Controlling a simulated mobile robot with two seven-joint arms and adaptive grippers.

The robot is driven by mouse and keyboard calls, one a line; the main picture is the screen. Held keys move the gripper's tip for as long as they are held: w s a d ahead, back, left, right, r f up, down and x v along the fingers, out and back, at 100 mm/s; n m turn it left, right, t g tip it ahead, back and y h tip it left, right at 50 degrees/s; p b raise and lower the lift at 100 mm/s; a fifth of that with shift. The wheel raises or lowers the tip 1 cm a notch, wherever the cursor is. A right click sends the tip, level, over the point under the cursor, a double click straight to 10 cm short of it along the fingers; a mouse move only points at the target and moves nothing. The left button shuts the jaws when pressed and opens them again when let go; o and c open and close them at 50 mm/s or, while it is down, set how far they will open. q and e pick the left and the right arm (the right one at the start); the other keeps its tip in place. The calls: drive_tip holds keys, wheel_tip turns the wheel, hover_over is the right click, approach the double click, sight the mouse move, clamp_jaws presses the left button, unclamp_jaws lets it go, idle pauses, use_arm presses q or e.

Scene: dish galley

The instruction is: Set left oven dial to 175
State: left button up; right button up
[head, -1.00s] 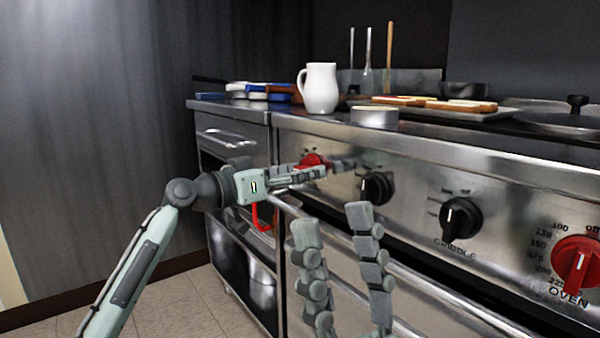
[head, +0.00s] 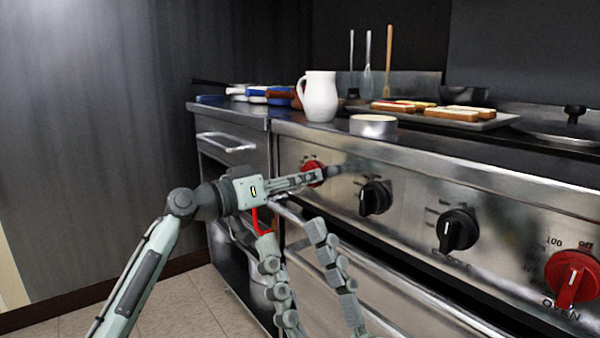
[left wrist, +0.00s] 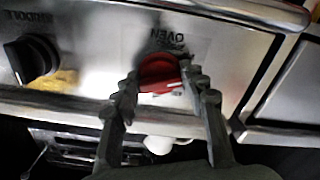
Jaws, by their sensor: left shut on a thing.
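The left oven dial (head: 312,171) is a red knob at the far left of the steel front panel. My left gripper (head: 322,176) is at it and covers part of it in the head view. In the left wrist view the red dial (left wrist: 158,72) sits between the two fingertips (left wrist: 163,86), which are shut on it. A pale mark shows on the dial's lower right there; the scale numbers are too blurred to read. My right gripper (head: 291,238) is open and empty, fingers pointing up, in front of the range at lower middle.
Black knobs (head: 375,197) and (head: 458,230) and a second red oven dial (head: 572,278) run along the panel to the right. A handrail (head: 310,215) lies below. A white pitcher (head: 320,97) and a round tin (head: 373,126) stand near the top edge.

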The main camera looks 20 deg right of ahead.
use_arm(q)
drive_tip(key=o, duration=1.2)
drive_tip(key=shift+c, duration=0.2)
drive_tip(key=v, duration=1.2)
